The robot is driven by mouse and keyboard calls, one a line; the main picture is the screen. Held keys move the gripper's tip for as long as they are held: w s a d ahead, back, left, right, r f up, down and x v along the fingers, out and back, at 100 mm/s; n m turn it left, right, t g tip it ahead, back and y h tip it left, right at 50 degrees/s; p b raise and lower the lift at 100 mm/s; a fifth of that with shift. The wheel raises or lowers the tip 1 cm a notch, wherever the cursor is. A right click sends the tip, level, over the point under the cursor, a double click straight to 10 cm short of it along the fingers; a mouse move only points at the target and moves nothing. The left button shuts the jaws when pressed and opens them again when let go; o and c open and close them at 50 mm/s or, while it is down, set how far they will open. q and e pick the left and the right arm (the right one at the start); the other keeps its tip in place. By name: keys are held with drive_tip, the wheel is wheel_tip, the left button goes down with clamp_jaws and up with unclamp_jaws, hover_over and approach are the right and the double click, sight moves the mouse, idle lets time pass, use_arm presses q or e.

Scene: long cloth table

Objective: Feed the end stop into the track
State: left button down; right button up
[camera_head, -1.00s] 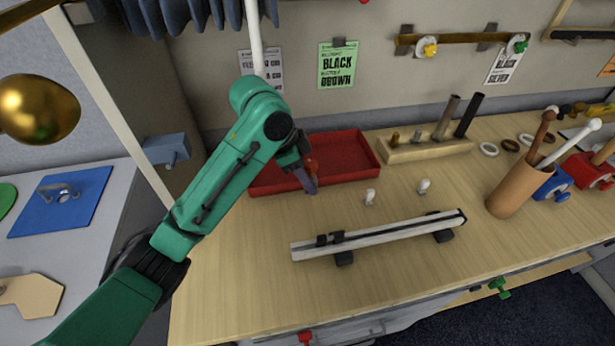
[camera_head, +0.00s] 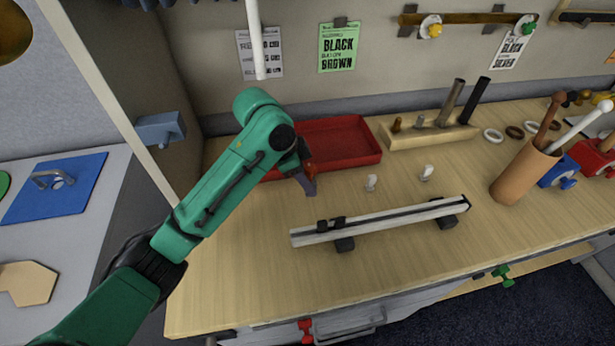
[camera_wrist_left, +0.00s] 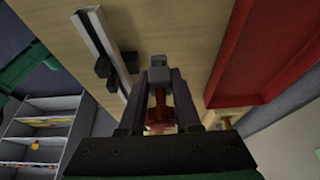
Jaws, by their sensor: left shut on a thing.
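The track (camera_head: 385,221) is a pale rail with a dark slot, lying slanted on two dark feet on the wooden bench. A dark fitting (camera_head: 331,224) sits on it near its left end. My left gripper (camera_head: 309,187) is above the bench, behind the track's left end and in front of the red tray. In the left wrist view it is shut on a small grey piece (camera_wrist_left: 158,69), which looks like the end stop; the fingers hide part of it. The track (camera_wrist_left: 100,45) shows up and left of the fingertips there, apart from the piece. My right gripper is out of view.
The red tray (camera_head: 362,162) is behind my gripper. Two small pale pegs (camera_head: 371,182) (camera_head: 426,174) stand behind the track. A wooden block (camera_head: 431,136) with upright rods is at the back, and a tan cup (camera_head: 524,177) of sticks stands right. Bench in front of the track is clear.

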use_arm(q)
drive_tip(key=shift+f+b, duration=1.45)
drive_tip(key=shift+f, duration=2.5)
drive_tip(key=c, duration=0.5)
unclamp_jaws()
drive_tip(key=shift+c, duration=0.2)
drive_tip(key=shift+r, duration=0.1)
drive_tip(key=shift+r+p, duration=0.5)
drive_tip(key=shift+p, duration=0.55)
